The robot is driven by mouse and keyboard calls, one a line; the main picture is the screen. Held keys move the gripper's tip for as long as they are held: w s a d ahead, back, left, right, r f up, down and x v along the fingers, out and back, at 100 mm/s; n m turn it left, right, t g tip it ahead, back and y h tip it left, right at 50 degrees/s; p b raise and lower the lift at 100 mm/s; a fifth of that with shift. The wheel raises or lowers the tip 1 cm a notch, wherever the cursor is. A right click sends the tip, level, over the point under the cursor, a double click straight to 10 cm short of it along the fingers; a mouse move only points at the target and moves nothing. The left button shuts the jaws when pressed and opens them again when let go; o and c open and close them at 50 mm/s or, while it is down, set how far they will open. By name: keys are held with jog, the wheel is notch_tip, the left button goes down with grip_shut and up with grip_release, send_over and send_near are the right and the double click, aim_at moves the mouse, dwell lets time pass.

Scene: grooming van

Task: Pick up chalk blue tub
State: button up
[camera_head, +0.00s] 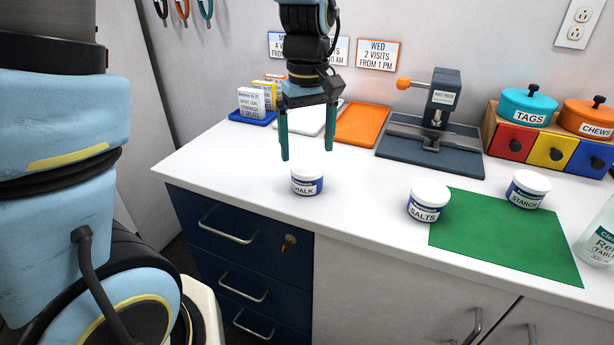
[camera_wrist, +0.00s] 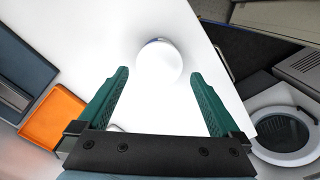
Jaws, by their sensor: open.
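The chalk tub (camera_head: 307,181) is a small white-lidded tub with a blue band and a label reading CHALK. It stands upright on the white counter near its front edge. In the wrist view its round white lid (camera_wrist: 159,63) shows beyond the fingertips, between the lines of the two fingers. My gripper (camera_head: 307,155) has teal fingers spread apart and hangs above the counter, over and slightly behind the tub. In the wrist view my gripper (camera_wrist: 160,78) is open and empty, with nothing between its fingers.
A salts tub (camera_head: 428,203) stands at the left edge of a green mat (camera_head: 505,240), and a starch tub (camera_head: 527,190) stands at its back edge. An orange tray (camera_head: 362,125) and a grey press (camera_head: 430,135) are behind. The counter around the chalk tub is clear.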

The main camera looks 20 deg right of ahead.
aim_at(308, 166)
jog(key=shift+w+f+p, duration=0.1)
jog(key=shift+f+p, duration=0.6)
jog(key=shift+f, duration=2.85)
jog(key=shift+c, duration=0.2)
jog(key=c, duration=1.1)
